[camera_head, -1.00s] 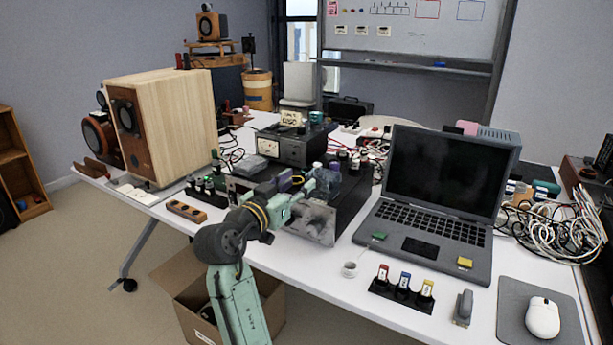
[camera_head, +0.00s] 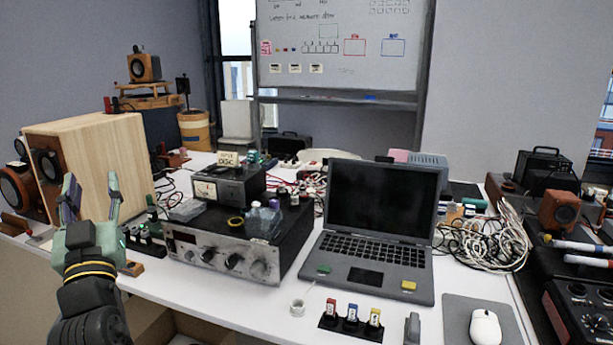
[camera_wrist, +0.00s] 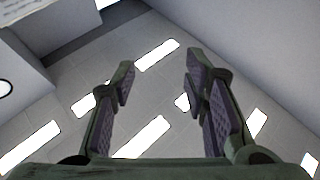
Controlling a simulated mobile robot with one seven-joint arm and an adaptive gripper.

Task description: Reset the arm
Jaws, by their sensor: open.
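My gripper (camera_head: 92,196) is at the left in the head view, raised in front of the wooden speaker box (camera_head: 100,165), with its fingers pointing up. Its two fingers are spread apart with nothing between them. In the wrist view my gripper (camera_wrist: 158,80) is open and empty, and behind it are only the ceiling with bright light panels and the walls. My forearm, with a yellow band at the wrist, runs down to the lower left edge and hides part of the table edge.
A white table (camera_head: 225,312) bears a silver amplifier (camera_head: 225,256), a meter box (camera_head: 214,188), a laptop (camera_head: 380,225), a small rack of coloured-top pieces (camera_head: 350,320), and a mouse (camera_head: 485,328). Tangled cables (camera_head: 490,243) lie at right. The space above the table is mostly free.

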